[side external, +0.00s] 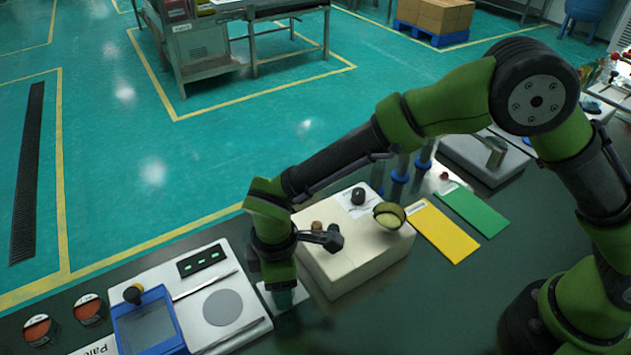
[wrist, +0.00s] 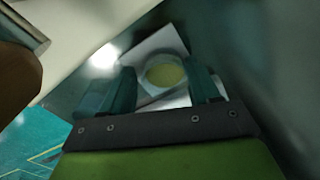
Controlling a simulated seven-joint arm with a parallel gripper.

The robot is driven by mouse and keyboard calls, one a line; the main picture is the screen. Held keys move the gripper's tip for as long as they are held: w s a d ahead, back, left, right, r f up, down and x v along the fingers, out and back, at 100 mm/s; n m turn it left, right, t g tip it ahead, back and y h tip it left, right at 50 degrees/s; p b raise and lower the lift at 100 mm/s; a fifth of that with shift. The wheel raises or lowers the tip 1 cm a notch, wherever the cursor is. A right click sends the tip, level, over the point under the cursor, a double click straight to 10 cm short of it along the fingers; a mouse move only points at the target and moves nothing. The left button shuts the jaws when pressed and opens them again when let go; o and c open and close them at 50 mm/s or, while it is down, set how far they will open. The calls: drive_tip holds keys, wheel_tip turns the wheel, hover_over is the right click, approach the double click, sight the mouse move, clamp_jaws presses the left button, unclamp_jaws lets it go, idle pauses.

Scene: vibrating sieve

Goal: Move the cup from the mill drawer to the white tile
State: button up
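The cup (wrist: 165,74), round with a yellowish inside, shows in the wrist view between the two teal fingers of my gripper (wrist: 162,85). The white tile (wrist: 152,45) lies under and around the cup. In the side view my gripper (side external: 285,298) points down beside the cream mill box, and a pale corner of the tile (side external: 263,291) shows next to it. The cup is hidden there. The fingers are spread on either side of the cup, close to its rim. I cannot tell whether they press on it. The mill drawer cannot be made out.
A white scale-like device (side external: 245,320) and a blue-framed screen (side external: 150,325) lie to the left. Yellow (side external: 445,235) and green (side external: 472,210) mats lie beyond the box.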

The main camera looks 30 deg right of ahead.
drive_tip(key=shift+o, duration=0.9)
wheel_tip(320, 180, up, 12)
drive_tip(key=w+d+r+m+t+y, duration=0.1)
drive_tip(key=d+r+m, duration=0.3)
drive_tip(key=d+r, duration=0.5)
drive_tip(key=s+d+r+m+t, duration=0.1)
drive_tip(key=s+d+m+t, duration=0.1)
drive_tip(key=d, duration=0.5)
drive_tip(key=s+d+m+t, duration=0.2)
drive_tip(key=s+d+m, duration=0.3)
drive_tip(key=d+m, duration=0.2)
drive_tip(key=s+d+r+m+t+y, duration=0.1)
drive_tip(key=s+d+m, duration=0.3)
drive_tip(key=d, duration=0.4)
drive_tip(key=shift+d+r+m+t, duration=0.15)
drive_tip(key=shift+r+m+t, duration=0.25)
drive_tip(key=shift+t, duration=0.2)
